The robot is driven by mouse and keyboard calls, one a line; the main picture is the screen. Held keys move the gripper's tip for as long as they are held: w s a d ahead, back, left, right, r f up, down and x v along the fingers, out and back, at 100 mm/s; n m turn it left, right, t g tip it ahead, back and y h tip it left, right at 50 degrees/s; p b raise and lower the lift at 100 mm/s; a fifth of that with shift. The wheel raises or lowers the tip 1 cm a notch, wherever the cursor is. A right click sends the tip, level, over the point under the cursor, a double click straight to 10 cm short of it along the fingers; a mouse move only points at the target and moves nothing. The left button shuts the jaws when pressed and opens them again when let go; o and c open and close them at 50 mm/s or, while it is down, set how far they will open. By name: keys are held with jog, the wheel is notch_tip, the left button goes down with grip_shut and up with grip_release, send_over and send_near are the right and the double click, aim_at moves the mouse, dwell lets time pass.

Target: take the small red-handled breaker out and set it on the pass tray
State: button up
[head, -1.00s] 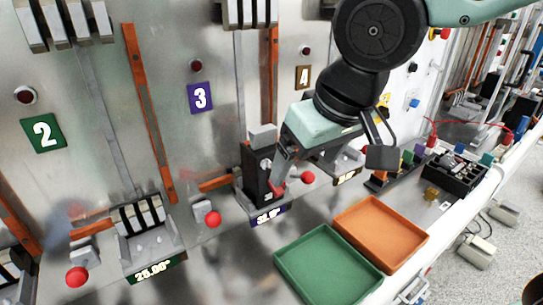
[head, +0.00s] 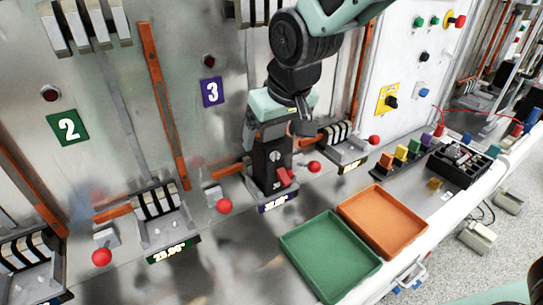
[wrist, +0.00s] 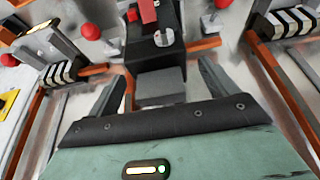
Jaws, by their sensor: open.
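The black breaker (head: 272,160) with a small red handle (head: 286,177) stands upright in the clamp at panel 3. In the wrist view, the breaker (wrist: 153,48) has a grey block (wrist: 160,84) at its near end. My gripper (head: 272,130) is over the breaker's top from above. In the wrist view, the open fingers of my gripper (wrist: 160,90) lie on either side of the grey block, with gaps showing. A green tray (head: 334,289) and an orange tray (head: 383,247) lie on the bench; no label shows which is the pass tray.
Red ball knobs stand beside the clamp, one on the left (head: 224,206) and one on the right (head: 314,167). An empty-looking clamp (head: 160,222) is at panel 2. Coloured terminals and a black box (head: 460,165) are at the right. Bench front between clamp and trays is clear.

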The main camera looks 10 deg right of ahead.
jog(key=shift+x, duration=1.4)
jog(key=shift+r, duration=0.1)
grip_shut()
